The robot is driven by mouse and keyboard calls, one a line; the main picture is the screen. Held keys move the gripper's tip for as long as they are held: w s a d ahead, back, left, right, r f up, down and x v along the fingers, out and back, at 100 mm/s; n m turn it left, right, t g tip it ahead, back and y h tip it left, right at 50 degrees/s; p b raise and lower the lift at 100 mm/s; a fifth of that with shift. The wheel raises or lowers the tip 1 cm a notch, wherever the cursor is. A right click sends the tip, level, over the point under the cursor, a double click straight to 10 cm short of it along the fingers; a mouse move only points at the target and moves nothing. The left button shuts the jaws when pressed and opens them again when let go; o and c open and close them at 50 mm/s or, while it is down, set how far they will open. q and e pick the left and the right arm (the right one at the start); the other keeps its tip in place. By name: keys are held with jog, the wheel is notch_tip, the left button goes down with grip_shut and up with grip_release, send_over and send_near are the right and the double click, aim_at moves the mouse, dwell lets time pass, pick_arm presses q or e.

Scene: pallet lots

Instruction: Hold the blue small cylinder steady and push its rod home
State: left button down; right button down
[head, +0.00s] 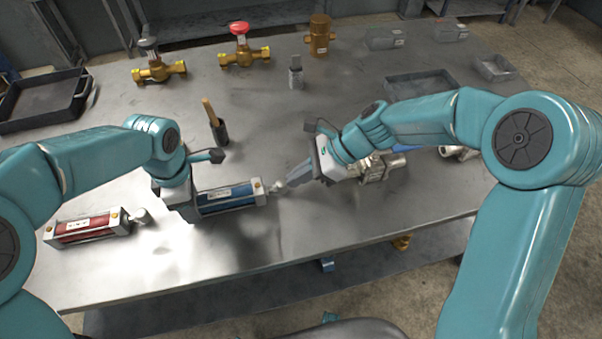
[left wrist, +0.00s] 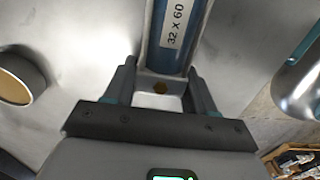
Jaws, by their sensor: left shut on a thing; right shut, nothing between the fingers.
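The blue small cylinder (head: 228,197) lies on the metal table at centre left, its rod end (head: 277,186) pointing right. Its blue body with a "32 x 60" label (left wrist: 173,28) shows in the left wrist view. My left gripper (head: 180,200) is shut on the cylinder's left end block; in the left wrist view its fingers (left wrist: 158,88) stand either side of that block. My right gripper (head: 287,184) is shut and empty, its fingertips at the rod's tip. I cannot tell whether they touch it. Little of the rod shows between the body and the fingertips.
A red cylinder (head: 86,228) lies at the left front. Metal fittings (head: 376,167) lie behind my right gripper. Brass valves (head: 158,70), a brass fitting (head: 319,37) and trays (head: 40,100) stand along the back. The front middle is clear.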

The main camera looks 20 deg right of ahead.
jog(key=v, duration=1)
pick_arm(q)
jog(key=shift+c, duration=1.4)
grip_release()
